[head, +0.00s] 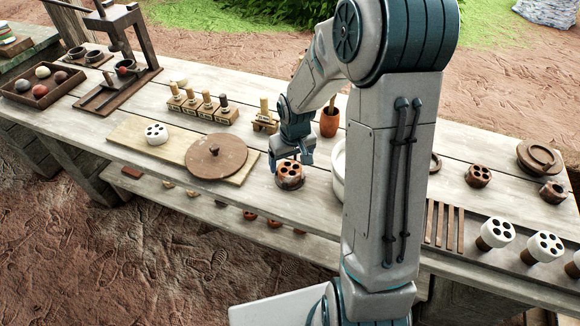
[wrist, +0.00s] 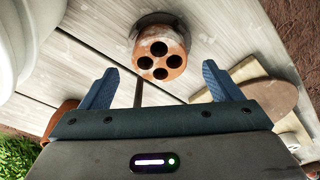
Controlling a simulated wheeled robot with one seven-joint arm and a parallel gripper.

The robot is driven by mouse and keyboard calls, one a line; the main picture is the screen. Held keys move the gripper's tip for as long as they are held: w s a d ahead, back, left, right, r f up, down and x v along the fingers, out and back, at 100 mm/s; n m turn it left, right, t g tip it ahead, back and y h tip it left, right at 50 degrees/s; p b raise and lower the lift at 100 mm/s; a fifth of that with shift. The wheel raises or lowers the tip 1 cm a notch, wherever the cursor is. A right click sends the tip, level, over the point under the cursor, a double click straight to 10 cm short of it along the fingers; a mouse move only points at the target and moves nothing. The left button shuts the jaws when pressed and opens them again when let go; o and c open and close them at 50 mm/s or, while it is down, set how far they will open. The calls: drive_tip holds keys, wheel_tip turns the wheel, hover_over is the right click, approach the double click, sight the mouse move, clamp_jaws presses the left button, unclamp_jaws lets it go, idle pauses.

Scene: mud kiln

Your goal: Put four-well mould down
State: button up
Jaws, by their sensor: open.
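The four-well mould (head: 290,170) is a reddish-brown round block with four dark holes in its top. In the head view it sits upright on a dark round base on the table, right of the wooden disc. In the wrist view the mould (wrist: 160,52) lies just beyond the fingertips, its wells facing the camera. My gripper (head: 291,160) is over the mould in the head view. In the wrist view my gripper (wrist: 162,75) is open, with a blue finger to each side and nothing between them.
The round wooden disc (head: 216,157) lies on a pale board (head: 128,134) with a white four-hole piece (head: 156,134). A white vessel (head: 338,168) stands close right of the mould, partly behind my arm. A terracotta cup (head: 329,122) and stamp rack (head: 203,105) stand behind.

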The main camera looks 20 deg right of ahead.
sight(293, 174)
wheel_tip(293, 174, up, 7)
drive_tip(key=s, duration=0.1)
drive_tip(key=s+r+m, duration=0.1)
drive_tip(key=s+r, duration=0.4)
drive_tip(key=s, duration=0.4)
drive_tip(key=s+r+t, duration=0.1)
drive_tip(key=s+r, duration=0.4)
drive_tip(key=s, duration=0.5)
drive_tip(key=shift+s+m, duration=0.25)
drive_tip(key=shift+m, duration=0.15)
